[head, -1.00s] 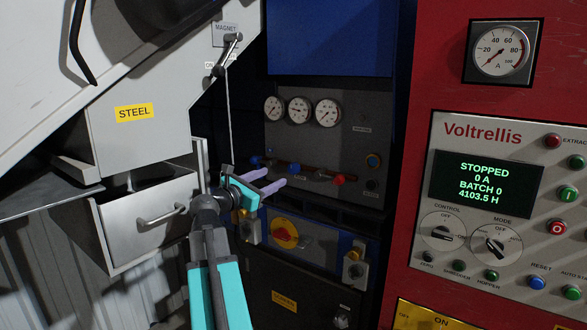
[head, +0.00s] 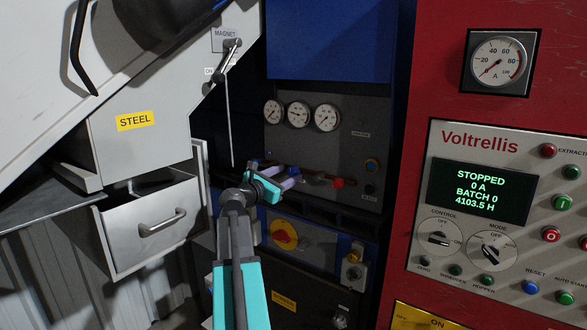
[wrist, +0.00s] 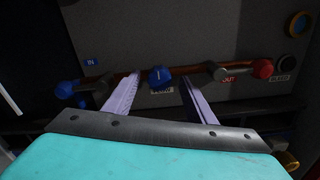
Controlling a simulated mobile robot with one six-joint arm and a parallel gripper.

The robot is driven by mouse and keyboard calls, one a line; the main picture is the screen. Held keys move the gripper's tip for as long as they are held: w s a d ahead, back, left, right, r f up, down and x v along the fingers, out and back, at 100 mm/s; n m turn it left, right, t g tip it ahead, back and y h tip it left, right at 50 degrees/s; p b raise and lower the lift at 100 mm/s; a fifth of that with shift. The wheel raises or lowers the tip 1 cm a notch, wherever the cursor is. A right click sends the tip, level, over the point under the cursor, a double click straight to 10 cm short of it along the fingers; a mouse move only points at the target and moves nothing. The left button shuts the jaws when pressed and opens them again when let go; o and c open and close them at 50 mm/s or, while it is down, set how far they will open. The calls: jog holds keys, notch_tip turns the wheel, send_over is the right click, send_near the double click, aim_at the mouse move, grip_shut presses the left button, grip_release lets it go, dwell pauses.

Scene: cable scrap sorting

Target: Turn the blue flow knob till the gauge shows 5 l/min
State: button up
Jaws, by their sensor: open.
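The blue flow knob (wrist: 160,77) sits on a red-brown pipe above a label that looks like "FLOW". In the wrist view it stands between my two fingers. My gripper (wrist: 160,80) is open, with one lilac finger on each side of the knob and a gap to it. I cannot tell how far the fingertips reach along it. In the head view my gripper (head: 288,177) is at the pipe and partly hides the knob. Three round gauges (head: 298,114) sit above; their needles and units are too small to read, so the flow gauge is not certain.
A blue handle (wrist: 65,88) by the "IN" label is left of my fingers; a red knob (wrist: 262,68) by "OUT" is right. A red-yellow switch (head: 284,235) is below. The steel drawer (head: 150,225) stands open at left; the red control cabinet (head: 400,190) is at right.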

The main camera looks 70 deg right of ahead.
aim_at(291, 172)
jog(key=shift+p+x, duration=0.65)
jog(key=shift+x, duration=1.55)
jog(key=c, duration=1)
jog(key=shift+c, duration=0.2)
